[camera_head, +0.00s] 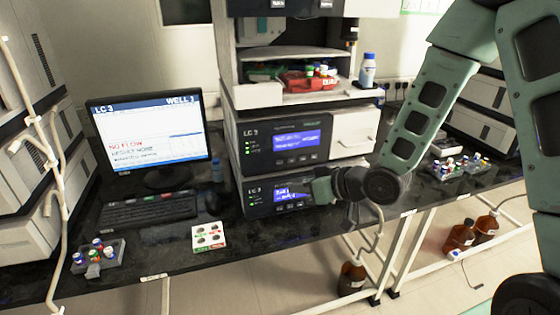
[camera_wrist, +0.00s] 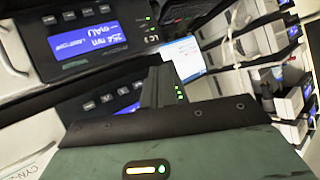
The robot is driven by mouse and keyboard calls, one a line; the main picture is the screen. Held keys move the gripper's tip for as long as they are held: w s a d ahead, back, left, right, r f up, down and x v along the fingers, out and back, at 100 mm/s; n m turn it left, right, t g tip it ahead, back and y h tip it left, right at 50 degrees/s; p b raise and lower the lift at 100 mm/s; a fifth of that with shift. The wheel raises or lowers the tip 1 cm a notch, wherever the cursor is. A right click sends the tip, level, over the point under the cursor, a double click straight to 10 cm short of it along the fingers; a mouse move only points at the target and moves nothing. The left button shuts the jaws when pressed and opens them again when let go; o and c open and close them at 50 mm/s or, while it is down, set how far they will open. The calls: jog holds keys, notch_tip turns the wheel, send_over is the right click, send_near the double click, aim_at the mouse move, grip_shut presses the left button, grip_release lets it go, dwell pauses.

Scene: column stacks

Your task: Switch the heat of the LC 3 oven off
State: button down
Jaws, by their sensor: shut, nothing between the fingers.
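The LC 3 stack stands in the middle of the bench in the head view. Its lower LC 3 module (camera_head: 258,212) has a lit blue display (camera_head: 281,192), a row of small buttons and green lights; the print is too small to tell whether it is the oven. My gripper (camera_head: 320,190) is shut and empty at the right part of this module's front, hiding some of it. I cannot tell if it touches. In the wrist view the shut fingers (camera_wrist: 160,85) stand before a tilted panel with a blue display (camera_wrist: 128,108) and buttons, which they partly hide.
Above is another LC 3 module (camera_head: 283,142) with a blue display and a white door.

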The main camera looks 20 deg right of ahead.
jog(key=shift+w, duration=0.15)
jog(key=p, duration=0.2)
send_near(273, 167)
jog(key=shift+w+a+f, duration=0.5)
jog(key=shift+a+f, duration=0.1)
jog(key=shift+a, duration=0.1)
jog(key=shift+w+a+f, duration=0.5)
jog(key=shift+a+f, duration=0.1)
jog(key=shift+a, duration=0.1)
jog(key=shift+w, duration=0.2)
dwell(0.9)
jog(key=shift+w, duration=0.2)
jog(key=shift+w, duration=0.4)
dwell(0.7)
jog(key=shift+s, duration=0.8)
